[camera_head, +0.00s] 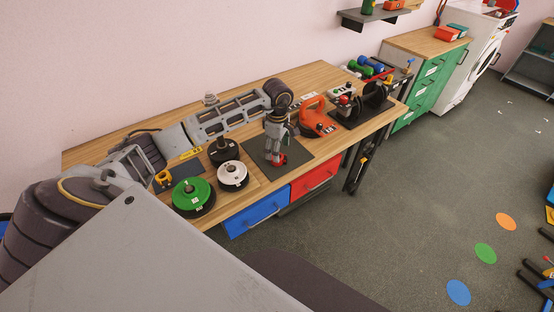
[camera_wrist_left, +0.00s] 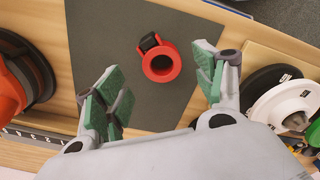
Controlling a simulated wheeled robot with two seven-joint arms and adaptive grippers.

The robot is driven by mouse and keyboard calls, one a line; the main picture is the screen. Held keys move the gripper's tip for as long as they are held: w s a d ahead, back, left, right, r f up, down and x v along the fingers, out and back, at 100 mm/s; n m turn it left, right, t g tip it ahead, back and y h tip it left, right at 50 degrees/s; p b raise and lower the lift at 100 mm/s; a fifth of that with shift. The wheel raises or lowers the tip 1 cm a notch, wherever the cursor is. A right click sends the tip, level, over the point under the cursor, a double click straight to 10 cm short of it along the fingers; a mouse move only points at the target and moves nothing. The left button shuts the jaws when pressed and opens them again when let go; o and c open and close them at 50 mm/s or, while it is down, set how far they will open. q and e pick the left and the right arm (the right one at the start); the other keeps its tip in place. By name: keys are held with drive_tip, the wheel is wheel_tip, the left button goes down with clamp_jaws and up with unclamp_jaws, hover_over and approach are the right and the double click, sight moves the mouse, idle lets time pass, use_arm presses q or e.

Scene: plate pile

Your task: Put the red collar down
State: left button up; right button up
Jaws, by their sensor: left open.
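The red collar (camera_head: 280,159) lies on a dark grey mat (camera_head: 298,150) on the wooden bench. In the left wrist view, the red collar (camera_wrist_left: 171,74) shows its round hole and a black clamp part, and rests flat on the mat. My left gripper (camera_head: 276,153) points down just above the collar in the head view. In the left wrist view its two green-padded fingers are spread wide, with the collar between and beyond them, apart from both pads. My right gripper is not in view.
Green (camera_head: 193,193), white (camera_head: 232,175) and black (camera_head: 223,150) plates stand left of the mat. An orange kettlebell-like object (camera_head: 317,122) stands to its right. A yellow collar (camera_head: 163,178) sits on the left mat. The grey mat around the red collar is clear.

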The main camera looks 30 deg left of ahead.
use_arm(q)
drive_tip(key=shift+s+f, duration=0.1)
drive_tip(key=shift+f, duration=0.6)
wheel_tip(320, 180, down, 2)
drive_tip(key=shift+f+p, duration=0.25)
drive_tip(key=shift+p, duration=0.25)
drive_tip(key=shift+f, duration=0.35)
drive_tip(key=shift+c, duration=0.9)
drive_tip(key=c, duration=1)
drive_tip(key=shift+c, duration=0.2)
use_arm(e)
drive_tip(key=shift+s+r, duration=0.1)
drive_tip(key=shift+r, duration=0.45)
